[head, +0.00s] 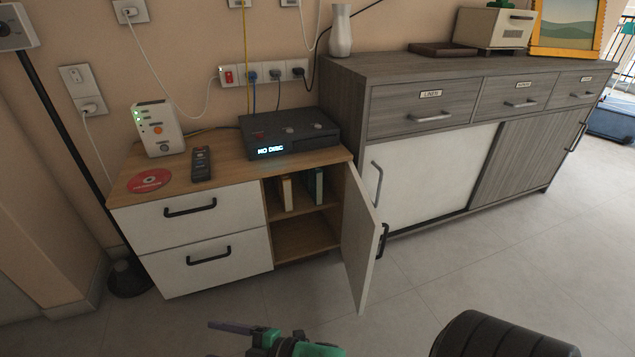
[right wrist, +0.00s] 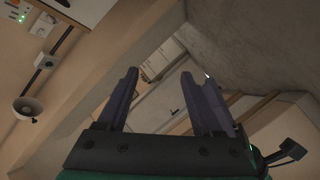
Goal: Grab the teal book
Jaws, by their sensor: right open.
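The teal book (head: 316,187) stands upright on the upper shelf inside the small wooden cabinet (head: 310,218), to the right of a cream book (head: 286,192). The white cabinet door (head: 360,245) is swung open on the right. My right gripper (head: 230,327) is at the bottom of the head view, low in front of the cabinet and apart from the book, its purple finger toward the left. In the right wrist view its two fingers (right wrist: 159,76) are spread with nothing between them. I cannot pick out the book there. My left gripper is not in view.
A disc player (head: 288,133), a remote (head: 202,163), a red disc (head: 149,180) and a white router (head: 158,128) are on the cabinet top. A grey sideboard (head: 430,140) stands on the right. The floor (head: 440,270) in front is clear.

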